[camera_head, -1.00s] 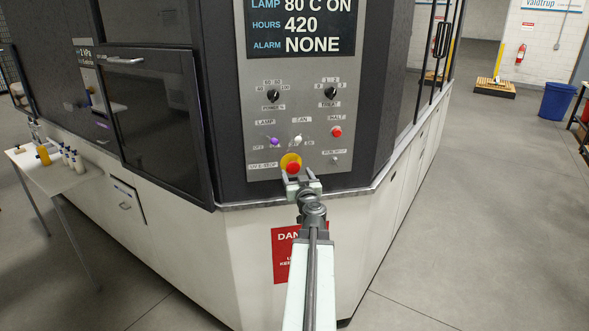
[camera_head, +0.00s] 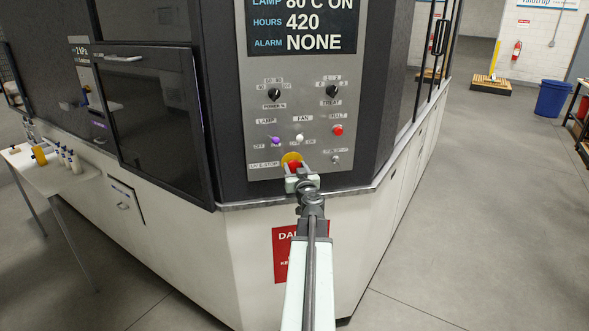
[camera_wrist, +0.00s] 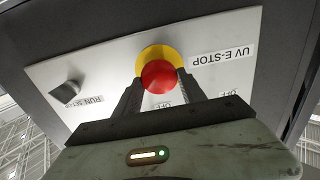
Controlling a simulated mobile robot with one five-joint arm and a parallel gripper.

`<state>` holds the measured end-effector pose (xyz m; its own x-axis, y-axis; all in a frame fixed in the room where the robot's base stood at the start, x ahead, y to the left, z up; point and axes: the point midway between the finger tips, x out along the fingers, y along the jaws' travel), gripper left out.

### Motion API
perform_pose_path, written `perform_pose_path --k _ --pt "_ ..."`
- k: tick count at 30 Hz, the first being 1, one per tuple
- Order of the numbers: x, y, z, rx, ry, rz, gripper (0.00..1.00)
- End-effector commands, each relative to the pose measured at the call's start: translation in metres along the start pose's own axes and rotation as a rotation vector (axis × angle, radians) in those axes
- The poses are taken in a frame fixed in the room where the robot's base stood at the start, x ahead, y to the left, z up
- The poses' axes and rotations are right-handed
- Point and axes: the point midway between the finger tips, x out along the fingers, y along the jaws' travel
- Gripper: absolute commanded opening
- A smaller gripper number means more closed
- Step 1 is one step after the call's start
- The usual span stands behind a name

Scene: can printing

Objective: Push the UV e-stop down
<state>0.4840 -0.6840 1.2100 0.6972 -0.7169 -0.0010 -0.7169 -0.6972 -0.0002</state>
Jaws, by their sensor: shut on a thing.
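The UV e-stop is a red mushroom button (camera_head: 294,166) on a yellow round base, low on the grey control panel (camera_head: 262,110). My gripper (camera_head: 299,170) is right at it and hides its lower part in the head view. In the wrist view the red button (camera_wrist: 163,77) sits between the two dark fingers of my gripper (camera_wrist: 160,82), one finger on each side, and the fingers are shut on it. The "UV E-STOP" label (camera_wrist: 222,55) appears upside down beside it. I cannot tell how far the button is pressed.
Above the e-stop are a purple lamp switch (camera_head: 274,140), a white fan switch (camera_head: 299,138) and a red halt button (camera_head: 338,130). A small run/setup switch (camera_head: 336,160) is to the right. A side table (camera_head: 55,180) with bottles stands at left. The floor at right is open.

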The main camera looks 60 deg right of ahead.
Motion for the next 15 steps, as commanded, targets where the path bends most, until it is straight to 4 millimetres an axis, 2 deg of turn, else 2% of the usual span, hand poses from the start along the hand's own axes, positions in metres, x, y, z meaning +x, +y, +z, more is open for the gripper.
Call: perform_pose_path --k 4,11,12,13,15 --pt "0.017 0.000 0.000 0.000 0.001 -0.002 0.00" --pt "0.016 -0.001 -0.001 0.001 0.002 -0.002 0.00" --pt "0.017 -0.001 -0.001 0.001 0.002 -0.002 0.59" --pt "0.017 -0.001 -0.001 0.001 0.002 -0.002 0.67" --pt "0.016 -0.001 -0.001 0.001 0.002 -0.002 0.69"
